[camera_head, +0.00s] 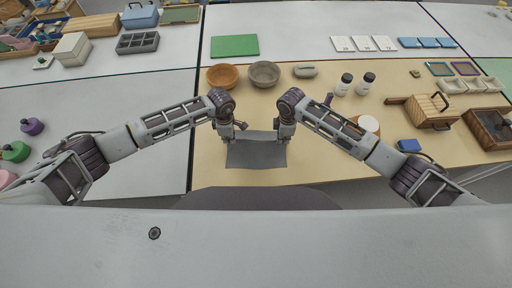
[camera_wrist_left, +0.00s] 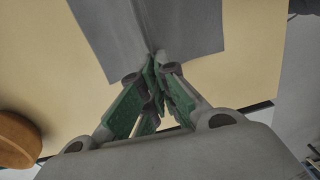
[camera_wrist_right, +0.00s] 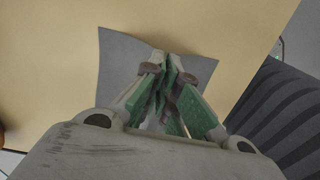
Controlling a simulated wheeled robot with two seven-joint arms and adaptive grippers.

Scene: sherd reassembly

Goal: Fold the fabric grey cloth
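The grey cloth (camera_head: 256,155) lies on the beige table in front of me, with its far part between my two grippers looking lighter and slightly raised. My left gripper (camera_head: 235,135) is at the cloth's far left side. In the left wrist view its fingertips (camera_wrist_left: 154,58) are together on the cloth (camera_wrist_left: 150,25), and a crease runs from them. My right gripper (camera_head: 284,137) is at the far right side. In the right wrist view its fingertips (camera_wrist_right: 166,62) are together on the cloth (camera_wrist_right: 118,65). The fingers hide the pinched spots.
A brown bowl (camera_head: 222,77) and a darker bowl (camera_head: 264,74) stand beyond the cloth. Two white-bodied jars (camera_head: 345,84) (camera_head: 366,84) stand to the right. The table left of the bowls is grey-white.

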